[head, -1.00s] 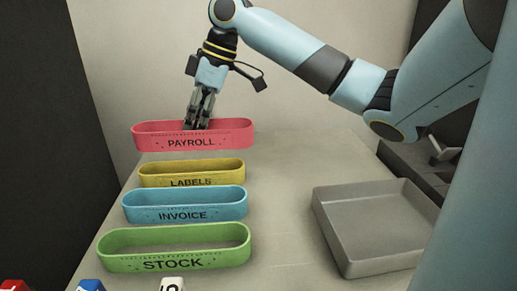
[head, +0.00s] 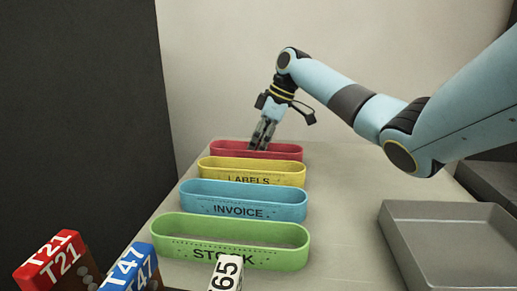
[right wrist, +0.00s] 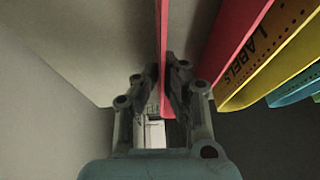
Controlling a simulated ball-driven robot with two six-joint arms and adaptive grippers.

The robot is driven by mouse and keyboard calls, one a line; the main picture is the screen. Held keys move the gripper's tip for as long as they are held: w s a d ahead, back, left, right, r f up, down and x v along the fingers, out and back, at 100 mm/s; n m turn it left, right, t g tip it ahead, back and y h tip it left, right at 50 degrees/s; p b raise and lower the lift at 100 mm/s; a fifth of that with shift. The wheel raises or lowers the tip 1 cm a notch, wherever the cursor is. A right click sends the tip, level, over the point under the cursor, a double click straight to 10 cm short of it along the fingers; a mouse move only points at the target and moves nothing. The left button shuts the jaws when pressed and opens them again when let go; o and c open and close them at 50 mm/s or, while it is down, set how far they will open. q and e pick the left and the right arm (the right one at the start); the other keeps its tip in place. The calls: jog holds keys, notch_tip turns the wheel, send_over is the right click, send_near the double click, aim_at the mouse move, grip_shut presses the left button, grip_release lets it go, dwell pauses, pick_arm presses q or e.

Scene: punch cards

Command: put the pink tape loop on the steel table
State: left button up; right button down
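The pink tape loop (head: 257,147) is at the far end of the row of loops on the pale table (head: 340,225). The yellow loop in front hides its lower part and label. My right gripper (head: 262,146) points down at its back middle. In the right wrist view, my right gripper's fingers (right wrist: 163,85) lie on both sides of the pink loop's thin wall (right wrist: 163,45) and look closed on it. I cannot see clearly whether the loop's bottom edge touches the table. My left gripper is out of view.
Yellow LABELS (head: 250,171), blue INVOICE (head: 243,200) and green STOCK (head: 230,242) loops stand in front, closely spaced. A grey tray (head: 450,208) is at right. Red T21 (head: 52,262), blue T47 (head: 130,268) and white 65 (head: 226,272) card stacks are nearest. The table between loops and tray is clear.

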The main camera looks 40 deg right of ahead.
jog(key=shift+f, duration=0.15)
jog(key=c, duration=1.5)
grip_release()
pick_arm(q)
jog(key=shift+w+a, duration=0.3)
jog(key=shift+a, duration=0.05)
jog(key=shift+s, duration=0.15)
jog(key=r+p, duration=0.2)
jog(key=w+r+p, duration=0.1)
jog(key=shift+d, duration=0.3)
pick_arm(e)
jog(key=v, duration=1.2)
